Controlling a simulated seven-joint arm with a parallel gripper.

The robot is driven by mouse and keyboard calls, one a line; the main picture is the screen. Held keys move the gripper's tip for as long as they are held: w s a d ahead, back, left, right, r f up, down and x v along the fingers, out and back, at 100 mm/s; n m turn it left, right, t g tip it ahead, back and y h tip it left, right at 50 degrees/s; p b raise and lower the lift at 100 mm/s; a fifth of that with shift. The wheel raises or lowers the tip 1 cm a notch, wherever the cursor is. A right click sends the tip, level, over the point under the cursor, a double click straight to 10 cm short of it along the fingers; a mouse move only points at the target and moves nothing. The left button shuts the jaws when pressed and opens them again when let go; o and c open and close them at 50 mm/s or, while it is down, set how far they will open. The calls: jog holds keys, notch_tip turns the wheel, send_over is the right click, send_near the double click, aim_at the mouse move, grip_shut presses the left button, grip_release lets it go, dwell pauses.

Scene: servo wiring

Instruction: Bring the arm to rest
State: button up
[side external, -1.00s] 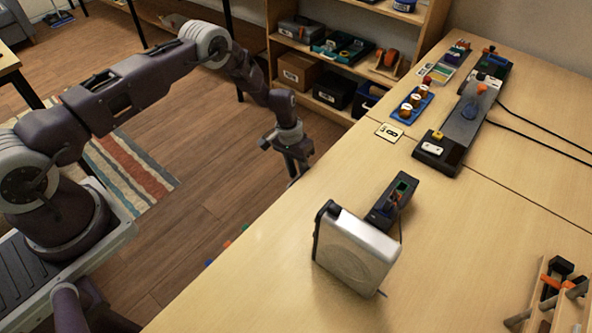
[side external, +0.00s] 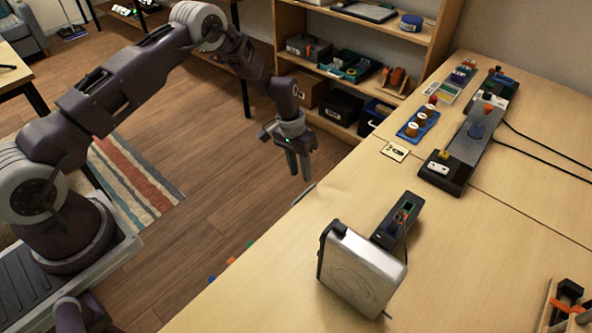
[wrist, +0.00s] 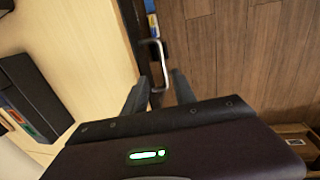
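My gripper (side external: 298,177) hangs in the air beside the table's left edge, with its fingers pointing down over the floor side. In the wrist view its two fingers (wrist: 160,78) stand apart with nothing held between them. A silver-faced box (side external: 360,270) stands on the table (side external: 290,285), to the right of and nearer than my gripper. A small dark device (side external: 397,216) with a wire sits just behind the box. Both are apart from my gripper.
A metal handle (wrist: 157,62) shows beyond the fingertips at the table's side. Farther back are a blue tray (side external: 418,126) with round pieces, a number card (side external: 395,151) and a long dark fixture (side external: 455,155). A wooden shelf (side external: 340,128) stands behind. The table's middle is clear.

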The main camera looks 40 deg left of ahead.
jog(key=s+r+t, duration=0.1)
jog(key=s+r, duration=0.2)
jog(key=r, duration=0.8)
jog(key=s+r+t+y, duration=0.1)
jog(key=s+r, duration=0.3)
jog(key=r, duration=0.6)
jog(key=s+r+t, duration=0.1)
jog(key=s+r, duration=0.2)
jog(key=r, duration=0.8)
jog(key=s+r+t, duration=0.1)
jog(key=s+r, duration=0.2)
jog(key=s, duration=0.9)
jog(key=s+r+t+y, duration=0.1)
jog(key=s+r, duration=0.2)
jog(key=s, duration=0.9)
jog(key=shift+s+a+t, duration=0.2)
jog(key=shift+a+t, duration=0.05)
jog(key=shift+t, duration=0.05)
